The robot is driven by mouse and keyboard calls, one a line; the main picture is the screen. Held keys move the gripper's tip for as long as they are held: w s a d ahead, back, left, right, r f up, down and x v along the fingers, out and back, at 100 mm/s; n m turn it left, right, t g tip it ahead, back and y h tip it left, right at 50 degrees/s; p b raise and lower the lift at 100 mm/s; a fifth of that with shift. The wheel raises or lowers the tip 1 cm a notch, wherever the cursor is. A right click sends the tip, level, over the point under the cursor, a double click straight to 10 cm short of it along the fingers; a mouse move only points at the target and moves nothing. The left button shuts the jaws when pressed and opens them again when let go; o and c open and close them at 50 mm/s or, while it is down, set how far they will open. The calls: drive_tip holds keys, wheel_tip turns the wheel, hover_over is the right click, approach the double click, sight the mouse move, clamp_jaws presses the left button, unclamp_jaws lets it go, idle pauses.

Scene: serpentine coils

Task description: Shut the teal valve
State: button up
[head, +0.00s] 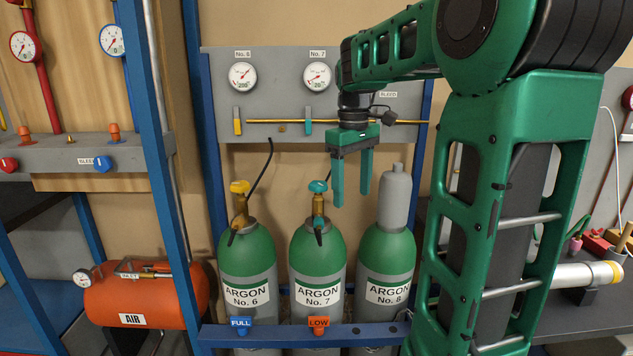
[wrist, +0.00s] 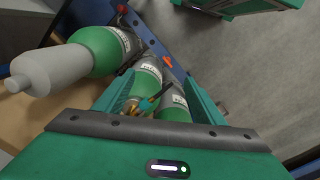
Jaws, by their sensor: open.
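A teal handwheel (head: 317,186) sits on the brass valve of the green Argon No. 7 cylinder (head: 318,257). A separate teal lever (head: 308,127) stands vertical on the panel under the No. 7 gauge. My gripper (head: 351,198) is open and empty, its fingers pointing down, to the right of the teal handwheel and apart from it in the head view. In the wrist view, a teal part with brass (wrist: 150,103) shows between the fingers, partly hidden by the gripper body; how far it is from them I cannot tell.
Argon No. 6 (head: 247,260), with a yellow handwheel, stands left; capped Argon No. 8 (head: 388,260) stands right, close to my gripper. A brass pipe (head: 270,121) runs along the grey panel (head: 225,75) behind. A blue rail (head: 280,336) crosses in front of the cylinders.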

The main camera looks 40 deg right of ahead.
sight(319, 183)
drive_tip(key=w+d+r+n, duration=0.3)
drive_tip(key=w+n, duration=0.1)
drive_tip(key=w, duration=0.6)
drive_tip(key=w+d+r+n, duration=0.2)
drive_tip(key=w+n, duration=0.3)
drive_tip(key=w, duration=0.5)
drive_tip(key=f, duration=1)
drive_tip(key=shift+w+d+f, duration=0.2)
drive_tip(key=shift+w+f, duration=0.05)
drive_tip(key=shift+f, duration=0.1)
drive_tip(key=shift+c, duration=0.7)
drive_tip(key=c, duration=0.9)
